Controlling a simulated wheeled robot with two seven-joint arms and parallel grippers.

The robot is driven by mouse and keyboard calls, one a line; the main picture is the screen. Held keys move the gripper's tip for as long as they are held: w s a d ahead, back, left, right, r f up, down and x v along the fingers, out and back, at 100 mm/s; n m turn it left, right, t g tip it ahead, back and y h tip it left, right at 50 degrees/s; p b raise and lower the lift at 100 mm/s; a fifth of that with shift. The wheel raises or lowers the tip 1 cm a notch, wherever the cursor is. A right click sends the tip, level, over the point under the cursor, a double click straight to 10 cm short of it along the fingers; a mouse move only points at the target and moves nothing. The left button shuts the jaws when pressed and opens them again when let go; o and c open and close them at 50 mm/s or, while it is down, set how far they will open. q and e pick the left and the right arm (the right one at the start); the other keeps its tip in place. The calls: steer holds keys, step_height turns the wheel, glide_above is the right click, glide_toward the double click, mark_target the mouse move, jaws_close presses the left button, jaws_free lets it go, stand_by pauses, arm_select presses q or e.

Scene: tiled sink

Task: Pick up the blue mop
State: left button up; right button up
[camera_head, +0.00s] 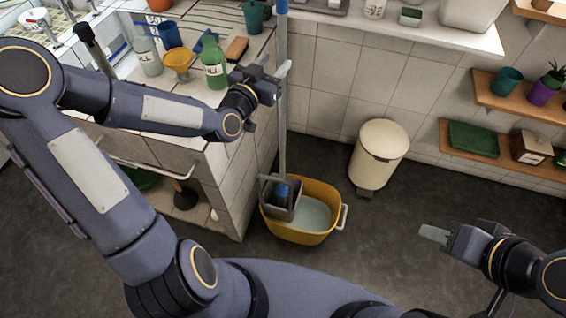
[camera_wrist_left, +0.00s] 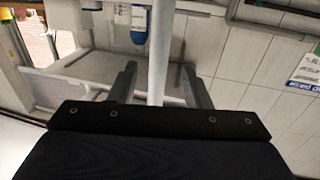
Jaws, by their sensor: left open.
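The blue mop (camera_head: 282,130) stands upright, with a long grey pole, a blue top end and a blue part low down at the wringer. Its foot is hidden in the yellow bucket (camera_head: 322,238), in or behind the grey wringer (camera_head: 268,190). My left gripper (camera_head: 279,68) is open at the upper part of the pole. In the left wrist view the pole (camera_wrist_left: 160,45) runs between the two spread fingers of the left gripper (camera_wrist_left: 158,70), with room on both sides. My right gripper (camera_head: 436,235) is low at the right, away from the mop; its finger opening is unclear.
The tiled counter at left holds a green bottle (camera_head: 214,65), a yellow funnel (camera_head: 179,65) and a blue cup (camera_head: 169,34), close to my left arm. A cream bin (camera_head: 379,155) stands right of the bucket. Wall shelves (camera_head: 500,100) are at right. Dark floor between is clear.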

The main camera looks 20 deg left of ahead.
mark_target(280, 57)
arm_select(q)
steer(key=p+x, duration=0.1)
steer(key=x, duration=0.3)
steer(key=shift+w+d, duration=0.2)
steer(key=shift+w, duration=0.05)
steer(key=shift+c, duration=0.2)
steer(key=shift+r, duration=0.15)
jaws_close()
